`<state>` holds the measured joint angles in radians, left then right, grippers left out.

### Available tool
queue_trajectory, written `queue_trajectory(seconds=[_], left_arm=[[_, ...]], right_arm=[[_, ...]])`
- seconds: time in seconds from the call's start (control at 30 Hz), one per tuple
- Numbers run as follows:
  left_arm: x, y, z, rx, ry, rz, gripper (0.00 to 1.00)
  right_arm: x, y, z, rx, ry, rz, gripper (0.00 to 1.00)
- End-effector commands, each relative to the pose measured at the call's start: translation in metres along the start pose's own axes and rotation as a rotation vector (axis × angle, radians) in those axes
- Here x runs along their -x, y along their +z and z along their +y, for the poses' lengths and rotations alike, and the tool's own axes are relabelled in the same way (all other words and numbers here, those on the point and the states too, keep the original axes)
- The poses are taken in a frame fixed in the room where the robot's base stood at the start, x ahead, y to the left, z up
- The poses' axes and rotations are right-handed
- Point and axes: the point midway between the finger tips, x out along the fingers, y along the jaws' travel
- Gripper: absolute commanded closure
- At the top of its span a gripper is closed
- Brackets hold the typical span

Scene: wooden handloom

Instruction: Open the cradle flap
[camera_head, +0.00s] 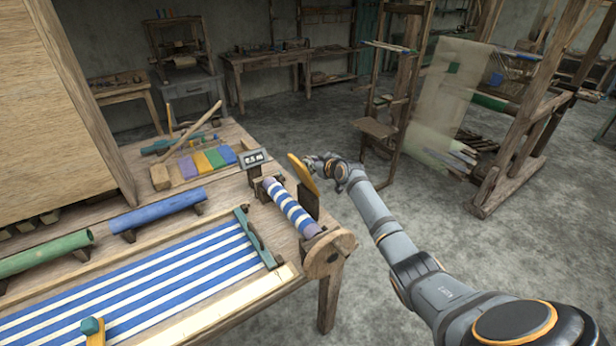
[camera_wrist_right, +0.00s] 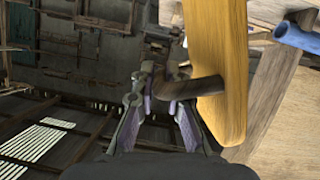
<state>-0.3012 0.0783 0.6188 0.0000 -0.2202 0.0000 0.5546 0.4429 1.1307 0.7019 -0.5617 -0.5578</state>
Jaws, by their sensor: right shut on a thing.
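The cradle flap (camera_head: 303,174) is a yellow-orange board, tilted, at the right edge of the loom table beside the striped cloth roll (camera_head: 288,206). In the right wrist view the flap (camera_wrist_right: 218,70) fills the upper middle, and a dark brown peg handle (camera_wrist_right: 204,88) sticks out of its face. My right gripper (camera_head: 318,164) reaches the flap's outer side. In the wrist view its fingers (camera_wrist_right: 165,86) are shut on the peg handle. In the head view the gripper and flap edge hide the handle. My left gripper is not in view.
A small display (camera_head: 253,157) stands behind the roll, and a wooden wheel (camera_head: 329,254) is at its front end. Striped cloth (camera_head: 150,285) covers the table at left. A blue tube (camera_head: 158,210) lies behind it. Open floor (camera_head: 480,260) lies to the right.

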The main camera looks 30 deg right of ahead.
Motion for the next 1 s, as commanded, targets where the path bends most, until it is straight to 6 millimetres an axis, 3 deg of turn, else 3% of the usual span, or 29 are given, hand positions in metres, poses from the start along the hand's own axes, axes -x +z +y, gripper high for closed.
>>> queue_trajectory(seconds=[0.03,0.4,0.7,1.0], left_arm=[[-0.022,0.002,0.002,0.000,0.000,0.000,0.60],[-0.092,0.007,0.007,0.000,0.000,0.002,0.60],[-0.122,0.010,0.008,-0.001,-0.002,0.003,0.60],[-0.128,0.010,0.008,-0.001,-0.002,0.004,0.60]], right_arm=[[-0.005,0.013,0.005,-0.036,-0.014,-0.003,1.00],[-0.010,0.028,0.037,-0.314,-0.129,-0.005,1.00],[-0.013,0.034,0.049,-0.440,-0.184,-0.009,1.00],[-0.013,0.035,0.053,-0.479,-0.200,-0.012,1.00]])
